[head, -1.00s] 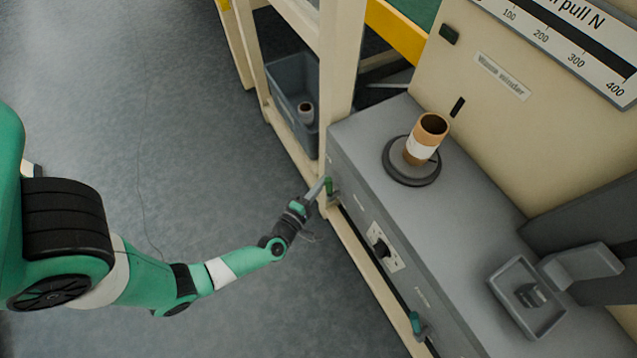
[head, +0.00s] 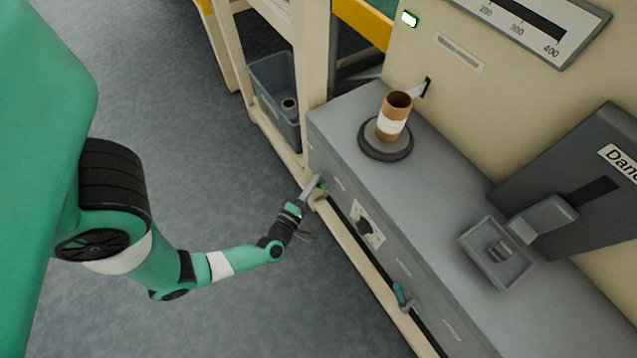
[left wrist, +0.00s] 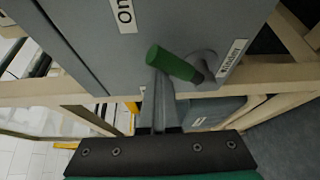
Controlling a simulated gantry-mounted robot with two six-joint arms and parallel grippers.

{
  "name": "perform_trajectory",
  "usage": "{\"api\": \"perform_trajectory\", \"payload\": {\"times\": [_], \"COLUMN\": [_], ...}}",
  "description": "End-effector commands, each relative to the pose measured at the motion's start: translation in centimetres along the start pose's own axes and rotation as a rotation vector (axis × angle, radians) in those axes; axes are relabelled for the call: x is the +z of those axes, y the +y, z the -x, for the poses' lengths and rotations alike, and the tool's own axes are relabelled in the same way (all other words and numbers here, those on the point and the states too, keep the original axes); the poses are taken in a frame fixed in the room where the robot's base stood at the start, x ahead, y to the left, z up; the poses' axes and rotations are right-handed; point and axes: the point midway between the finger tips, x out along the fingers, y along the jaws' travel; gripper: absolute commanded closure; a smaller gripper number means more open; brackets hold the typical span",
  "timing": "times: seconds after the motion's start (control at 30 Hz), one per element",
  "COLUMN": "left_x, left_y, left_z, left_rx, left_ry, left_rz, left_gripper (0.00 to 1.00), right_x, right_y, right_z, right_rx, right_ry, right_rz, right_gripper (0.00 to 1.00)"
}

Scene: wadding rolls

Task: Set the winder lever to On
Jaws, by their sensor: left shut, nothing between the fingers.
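The winder lever has a green handle (left wrist: 172,63) on a grey pivot (left wrist: 205,67) in the left wrist view, beside a "Winder" label (left wrist: 233,60). The handle points from the pivot towards the side with the "On" label (left wrist: 125,14). In the head view the lever (head: 322,185) is at the cabinet's near left corner, partly hidden by my gripper. My left gripper (head: 314,184) is shut and empty, its fingertips right at the handle; they also show in the left wrist view (left wrist: 158,88). I cannot tell whether they touch. My right gripper is not in view.
A lit lamp (head: 409,19) is on the beige panel. A cardboard core with a white wrap (head: 392,120) stands on a round plate (head: 386,142). A knob (head: 364,227) and a teal lever (head: 399,294) are further along the cabinet front. A bin (head: 270,85) stands behind the frame post.

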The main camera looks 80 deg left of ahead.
Motion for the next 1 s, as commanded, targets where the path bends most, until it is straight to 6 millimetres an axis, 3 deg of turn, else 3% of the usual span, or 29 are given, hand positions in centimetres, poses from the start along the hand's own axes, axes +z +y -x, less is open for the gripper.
{"api": "perform_trajectory", "payload": {"times": [0.77, 1.0], "left_x": [-0.1, -0.1], "left_y": [-0.6, 0.9], "left_z": [0.1, -0.7], "left_rx": [-0.010, -0.004], "left_ry": [-0.004, -0.015], "left_rz": [-0.003, -0.002], "left_gripper": [1.00, 1.00], "right_x": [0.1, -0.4], "right_y": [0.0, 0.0], "right_z": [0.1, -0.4], "right_rx": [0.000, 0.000], "right_ry": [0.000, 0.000], "right_rz": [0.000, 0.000], "right_gripper": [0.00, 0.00]}}
